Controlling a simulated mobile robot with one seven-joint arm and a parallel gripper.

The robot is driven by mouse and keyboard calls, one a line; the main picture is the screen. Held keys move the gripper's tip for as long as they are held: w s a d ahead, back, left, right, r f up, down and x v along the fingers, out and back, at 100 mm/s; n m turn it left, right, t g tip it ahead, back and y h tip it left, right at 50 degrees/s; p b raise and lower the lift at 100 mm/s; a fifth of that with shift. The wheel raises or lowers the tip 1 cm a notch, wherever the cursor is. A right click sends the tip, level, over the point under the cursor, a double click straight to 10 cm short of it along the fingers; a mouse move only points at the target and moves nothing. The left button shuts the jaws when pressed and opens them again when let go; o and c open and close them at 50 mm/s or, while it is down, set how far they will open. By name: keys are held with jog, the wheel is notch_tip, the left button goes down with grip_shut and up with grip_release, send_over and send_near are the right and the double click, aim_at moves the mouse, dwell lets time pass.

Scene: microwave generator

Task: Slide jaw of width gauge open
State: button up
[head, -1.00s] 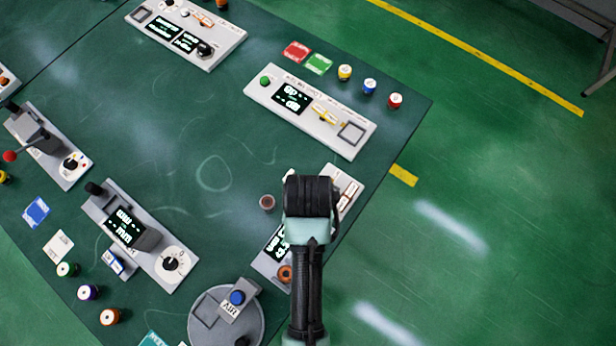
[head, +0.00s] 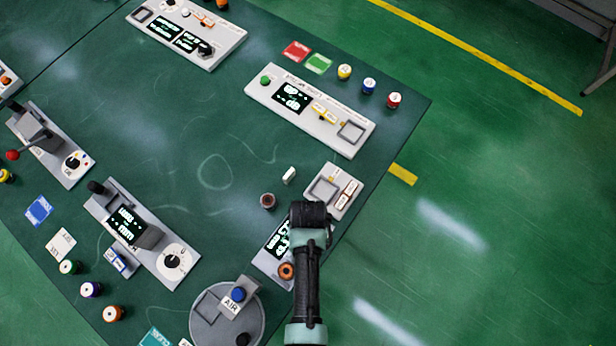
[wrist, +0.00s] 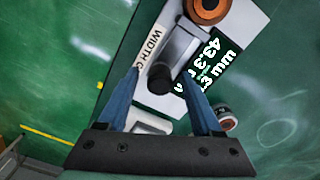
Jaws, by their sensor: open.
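The width gauge (head: 270,262) lies at the right edge of the table in the head view, partly covered by my arm. In the wrist view its white body (wrist: 245,25) carries a "WIDTH" label and a lit display (wrist: 212,65) reading about 43.3 mm. A grey jaw block (wrist: 183,44) with a dark round knob (wrist: 161,79) sits on it. My gripper (wrist: 160,74) is open, with one blue finger on each side of the knob. I cannot tell whether the fingers touch it. In the head view the arm hides the fingers and the jaw.
An orange-brown ring (head: 286,271) sits on the gauge's near end. A small white block (head: 289,175) and a brown-red cylinder (head: 267,201) stand beside the gauge. A panel with a square recess (head: 323,190) is just beyond. The table middle (head: 170,110) is clear.

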jog(key=shift+f, duration=0.15)
grip_shut()
dwell(0.4)
dwell(1.0)
